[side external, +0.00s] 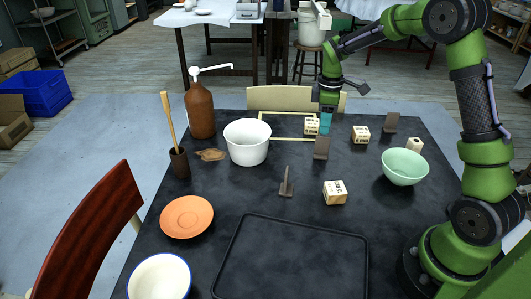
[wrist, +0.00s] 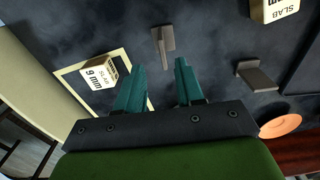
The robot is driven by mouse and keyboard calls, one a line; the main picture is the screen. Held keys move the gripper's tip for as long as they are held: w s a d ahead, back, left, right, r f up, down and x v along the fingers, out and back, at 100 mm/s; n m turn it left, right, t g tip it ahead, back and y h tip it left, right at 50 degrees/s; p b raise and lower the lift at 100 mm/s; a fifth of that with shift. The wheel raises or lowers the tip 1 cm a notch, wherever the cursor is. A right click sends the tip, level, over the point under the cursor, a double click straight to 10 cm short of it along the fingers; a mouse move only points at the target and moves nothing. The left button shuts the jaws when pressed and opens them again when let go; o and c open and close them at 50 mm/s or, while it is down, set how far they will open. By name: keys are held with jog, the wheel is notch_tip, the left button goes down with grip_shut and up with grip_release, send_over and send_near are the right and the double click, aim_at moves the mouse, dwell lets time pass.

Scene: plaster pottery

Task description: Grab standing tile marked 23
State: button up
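Three thin grey-brown standing tiles show on the dark table. The near one (side external: 287,182) is left of centre, the middle one (side external: 322,150) is just below my gripper, and the far one (side external: 389,122) is at the back right. No number 23 is readable on any of them. My gripper (side external: 325,130) points down over the back middle of the table. In the wrist view its teal fingers (wrist: 159,66) are apart with nothing held. The middle tile (wrist: 162,42) shows just beyond the fingertip gap, and the near tile (wrist: 257,76) lies to the right.
A block marked 9 mm (wrist: 100,72) sits by a yellow frame (side external: 283,138), left of my gripper. Other blocks stand at right (side external: 361,134) and front (side external: 335,193). A white bowl (side external: 247,143), green bowl (side external: 404,168), brown bottle (side external: 200,110) and black tray (side external: 290,262) surround the middle.

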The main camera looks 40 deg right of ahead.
aim_at(324, 137)
jog(key=f, duration=0.7)
jog(key=shift+s+a+f, duration=0.1)
jog(key=shift+s+f, duration=0.1)
jog(key=shift+f, duration=0.2)
grip_shut()
